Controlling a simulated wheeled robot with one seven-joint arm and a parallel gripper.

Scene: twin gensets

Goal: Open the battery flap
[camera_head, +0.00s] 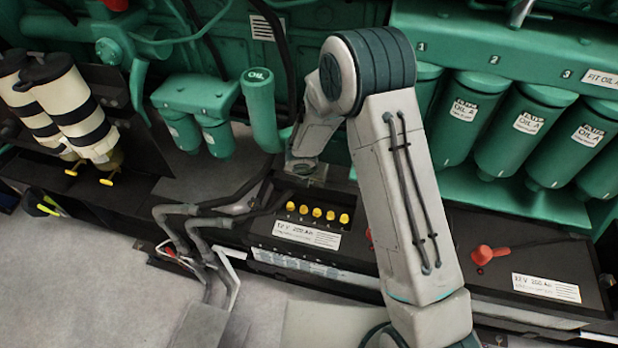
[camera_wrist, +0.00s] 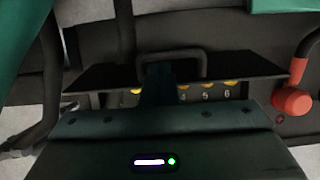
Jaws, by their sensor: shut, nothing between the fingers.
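The battery flap (camera_wrist: 100,74) is a dark panel with a bar handle (camera_wrist: 185,52), seen in the wrist view. It appears raised, with numbered yellow caps (camera_wrist: 207,87) showing below its edge. In the head view several yellow caps (camera_head: 317,212) lie exposed on the left battery (camera_head: 262,237). My gripper (camera_head: 303,178) is just behind these caps in the head view, pointing down. In the wrist view my gripper's fingers (camera_wrist: 160,70) look shut and overlap the handle's left part. Whether they touch it cannot be told.
Green filter canisters (camera_head: 475,115) and a green pipe marked OIL (camera_head: 260,105) stand close around my arm. A right battery with a red terminal cap (camera_head: 483,254) lies to the right. Grey cables (camera_head: 200,225) run at the left; open floor (camera_head: 90,275) lies in front.

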